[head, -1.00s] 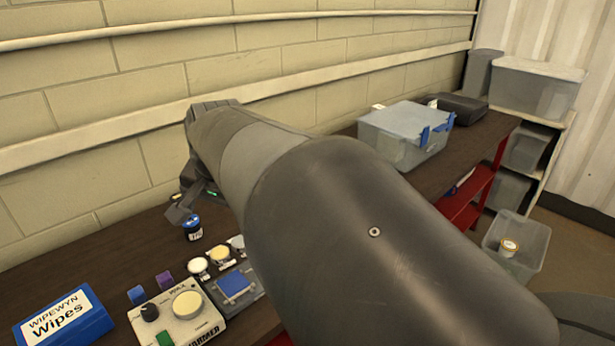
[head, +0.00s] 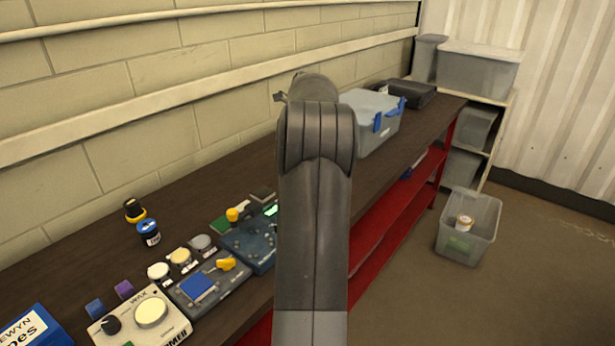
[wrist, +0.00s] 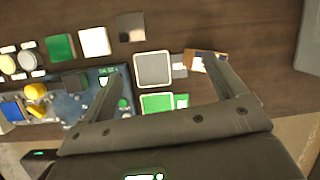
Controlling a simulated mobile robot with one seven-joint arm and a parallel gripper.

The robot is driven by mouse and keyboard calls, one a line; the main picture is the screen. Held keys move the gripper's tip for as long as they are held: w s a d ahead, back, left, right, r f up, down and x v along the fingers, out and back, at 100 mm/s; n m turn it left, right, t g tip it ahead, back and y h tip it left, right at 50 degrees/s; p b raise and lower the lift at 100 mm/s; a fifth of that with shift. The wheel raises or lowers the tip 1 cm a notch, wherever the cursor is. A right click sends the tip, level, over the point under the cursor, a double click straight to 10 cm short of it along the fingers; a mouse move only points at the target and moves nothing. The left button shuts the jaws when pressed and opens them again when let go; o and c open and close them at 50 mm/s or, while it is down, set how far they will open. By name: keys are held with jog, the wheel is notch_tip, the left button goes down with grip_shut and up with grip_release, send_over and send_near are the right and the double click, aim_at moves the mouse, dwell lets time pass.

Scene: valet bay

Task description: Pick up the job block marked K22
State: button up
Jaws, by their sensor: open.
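No marking K22 can be read in either view, so I cannot tell which piece is the job block. In the wrist view, my gripper (wrist: 156,68) is open and empty above the bench. A grey square with a pale border (wrist: 152,70) lies between the fingers in the picture, with a green pale-edged square (wrist: 158,103) nearer the palm. A small brown-orange piece (wrist: 203,62) with pale patches is partly hidden by the right finger. Further left are a green square (wrist: 60,47), a white square (wrist: 94,41) and a dark square (wrist: 131,27). In the head view, my arm hides most of this area.
A blue device with a yellow knob (head: 232,214) stands left of my arm, beside a wax warmer (head: 140,318) and several small jars. A grey lidded box (head: 372,118) stands further along the bench. A clear bin (head: 468,228) is on the floor at right.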

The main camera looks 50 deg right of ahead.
jog(key=s+d+f+m, duration=0.3)
jog(key=d+f+m, duration=0.1)
jog(key=d, duration=0.5)
jog(key=shift+m, duration=0.3)
jog(key=x, duration=0.6)
jog(key=shift+s+a, duration=0.15)
jog(key=shift+s, duration=0.1)
jog(key=x, duration=0.5)
jog(key=shift+s+f, duration=0.1)
jog(key=shift+c, duration=0.3)
jog(key=c, duration=1)
